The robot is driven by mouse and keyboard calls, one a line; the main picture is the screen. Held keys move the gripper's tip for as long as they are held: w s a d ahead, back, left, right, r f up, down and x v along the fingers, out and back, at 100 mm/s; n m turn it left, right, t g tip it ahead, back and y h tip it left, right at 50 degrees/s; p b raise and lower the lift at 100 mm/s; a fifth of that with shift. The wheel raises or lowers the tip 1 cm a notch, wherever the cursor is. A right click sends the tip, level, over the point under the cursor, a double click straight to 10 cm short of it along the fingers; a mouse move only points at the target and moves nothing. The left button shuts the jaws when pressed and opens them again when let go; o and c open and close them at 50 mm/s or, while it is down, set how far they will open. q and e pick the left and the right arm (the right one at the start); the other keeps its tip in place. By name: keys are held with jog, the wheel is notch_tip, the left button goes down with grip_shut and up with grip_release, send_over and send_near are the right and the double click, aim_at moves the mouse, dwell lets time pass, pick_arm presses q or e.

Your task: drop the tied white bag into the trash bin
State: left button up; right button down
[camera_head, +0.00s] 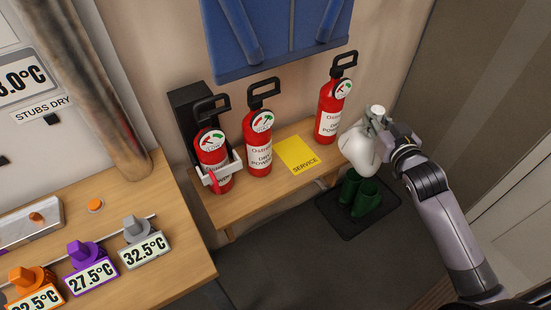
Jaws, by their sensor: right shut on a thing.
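The tied white bag (358,148) hangs below my right gripper (378,122), in the right half of the head view. My right gripper is shut on the bag's tied top and holds it up in front of the right end of the wooden bench. The bag hides part of the bench end and the wall behind it. I see no trash bin in this view. My left gripper is not in view.
Three red fire extinguishers stand along the wall; the right one (329,108) is nearest the bag. A yellow SERVICE card (297,155) lies on the bench (225,205). Green boots (364,200) stand on a dark mat below the bag. The grey floor (300,265) is clear.

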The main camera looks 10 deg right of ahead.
jog(key=shift+w+a+r, duration=0.1)
jog(key=shift+w+r, duration=0.1)
jog(key=w+a+p, duration=0.1)
jog(key=w+a, duration=0.4)
jog(key=a, duration=0.3)
jog(key=w+a+p, duration=0.1)
jog(key=w+a, duration=0.4)
jog(key=a, duration=0.4)
notch_tip(320, 180, down, 7)
jog(key=shift+f, duration=0.1)
jog(key=c, duration=2)
grip_release()
jog(key=shift+s+d+f, duration=0.1)
jog(key=shift+f, duration=0.1)
jog(key=o, duration=0.5)
jog(key=shift+c, duration=0.2)
jog(key=shift+r, duration=0.1)
